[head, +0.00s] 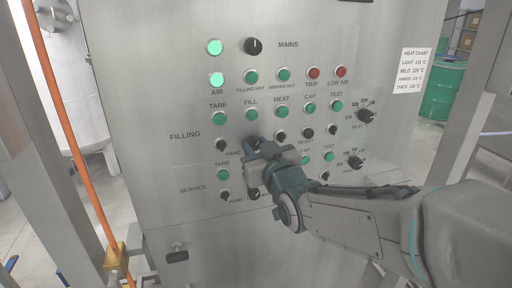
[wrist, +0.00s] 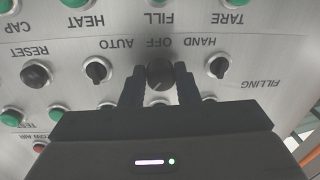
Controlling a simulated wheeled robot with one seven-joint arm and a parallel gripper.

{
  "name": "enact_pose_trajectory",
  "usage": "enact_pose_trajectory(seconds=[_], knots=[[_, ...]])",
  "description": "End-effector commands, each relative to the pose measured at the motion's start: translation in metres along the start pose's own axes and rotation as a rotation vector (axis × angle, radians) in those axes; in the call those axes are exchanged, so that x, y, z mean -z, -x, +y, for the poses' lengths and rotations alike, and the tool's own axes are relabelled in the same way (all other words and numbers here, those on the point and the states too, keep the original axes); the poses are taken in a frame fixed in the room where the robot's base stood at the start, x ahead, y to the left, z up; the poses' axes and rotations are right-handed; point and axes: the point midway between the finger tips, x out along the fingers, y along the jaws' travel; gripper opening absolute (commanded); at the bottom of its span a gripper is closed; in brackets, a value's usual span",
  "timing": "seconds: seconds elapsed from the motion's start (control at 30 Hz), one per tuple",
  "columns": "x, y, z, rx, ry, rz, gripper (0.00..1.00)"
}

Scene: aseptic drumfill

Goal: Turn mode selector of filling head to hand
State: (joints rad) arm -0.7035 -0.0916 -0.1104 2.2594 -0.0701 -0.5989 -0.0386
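The filling mode selector (wrist: 160,73) is a round black knob on the steel panel. In the wrist view, which shows the panel upside down, HAND, OFF and AUTO are printed around it. My gripper (wrist: 159,80) has one finger on each side of the knob, very close to it. I cannot tell whether the fingers touch it. The knob's pointer direction is not clear. In the head view my gripper (head: 251,152) is at the panel in the FILLING row, below the green FILL button (head: 251,114), and largely hides the selector.
Small black selectors flank it in the wrist view, one at the HAND side (wrist: 217,67) and one at the AUTO side (wrist: 97,70). The SERVICE row (head: 225,195) lies below, partly covered by my arm. An orange pipe (head: 60,130) stands left of the panel.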

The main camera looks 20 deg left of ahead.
Motion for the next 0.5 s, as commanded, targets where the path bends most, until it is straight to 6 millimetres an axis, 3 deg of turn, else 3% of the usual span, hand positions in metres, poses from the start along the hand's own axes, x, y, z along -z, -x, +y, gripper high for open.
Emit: enact_pose_trajectory(seconds=[0.5], knots=[[-0.0049,0.0002,-0.0010,0.002,0.132,-0.009,0.06]])
